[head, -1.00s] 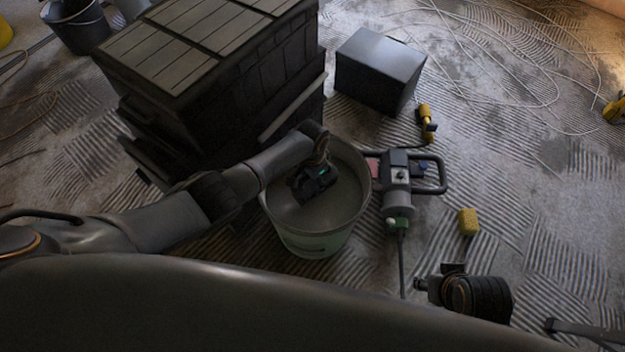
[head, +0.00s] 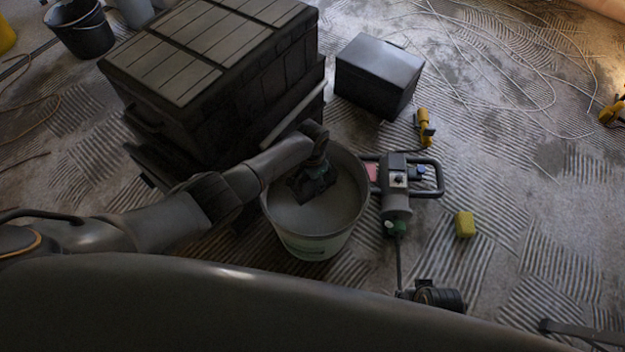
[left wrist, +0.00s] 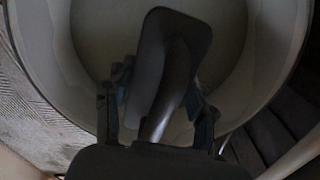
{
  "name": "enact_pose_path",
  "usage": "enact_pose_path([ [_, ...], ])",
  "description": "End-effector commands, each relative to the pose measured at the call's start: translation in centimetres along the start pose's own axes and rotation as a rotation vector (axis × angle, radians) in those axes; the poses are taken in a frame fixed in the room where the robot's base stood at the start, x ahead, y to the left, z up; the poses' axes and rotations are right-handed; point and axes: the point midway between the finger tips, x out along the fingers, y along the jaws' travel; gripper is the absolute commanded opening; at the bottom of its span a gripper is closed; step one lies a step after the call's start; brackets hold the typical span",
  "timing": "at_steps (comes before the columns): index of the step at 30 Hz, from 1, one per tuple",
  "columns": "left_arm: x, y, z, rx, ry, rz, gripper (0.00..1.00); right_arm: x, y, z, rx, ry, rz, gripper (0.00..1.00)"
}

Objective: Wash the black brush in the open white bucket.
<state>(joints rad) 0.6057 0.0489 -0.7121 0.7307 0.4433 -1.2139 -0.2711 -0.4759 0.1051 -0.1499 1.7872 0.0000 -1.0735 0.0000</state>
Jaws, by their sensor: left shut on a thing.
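The open white bucket (head: 315,245) stands on the floor in front of me, with pale grey liquid in it. My left gripper (head: 312,184) reaches down inside its rim. In the left wrist view the left gripper (left wrist: 160,112) is shut on the black brush (left wrist: 172,55), a flat dark head on a handle between the fingers. The bucket's round inner wall (left wrist: 262,50) surrounds the brush there. I cannot tell whether the brush touches the liquid. A dark part of my right arm shows at the bottom of the head view; its fingers cannot be made out.
A large dark toolbox (head: 200,60) stands left of the bucket, close to my left arm. A mixer (head: 397,190) lies close on the bucket's right, with a yellow sponge (head: 465,224) beyond. A dark box (head: 378,75) stands behind. A dark bucket (head: 82,30) is far left.

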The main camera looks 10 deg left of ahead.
Motion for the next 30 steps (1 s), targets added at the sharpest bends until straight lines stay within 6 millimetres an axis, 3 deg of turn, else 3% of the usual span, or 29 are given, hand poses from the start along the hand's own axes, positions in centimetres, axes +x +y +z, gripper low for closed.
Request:
enact_pose_path([
  [15,-2.0,0.0,0.0,0.000,0.001,0.001,0.03,4.7,-0.3,3.9,-0.006,-0.036,-0.004,0.40],
  [30,-3.8,0.0,-0.1,0.000,0.001,0.001,0.03,8.1,-0.5,8.9,-0.014,-0.069,-0.008,0.40],
])
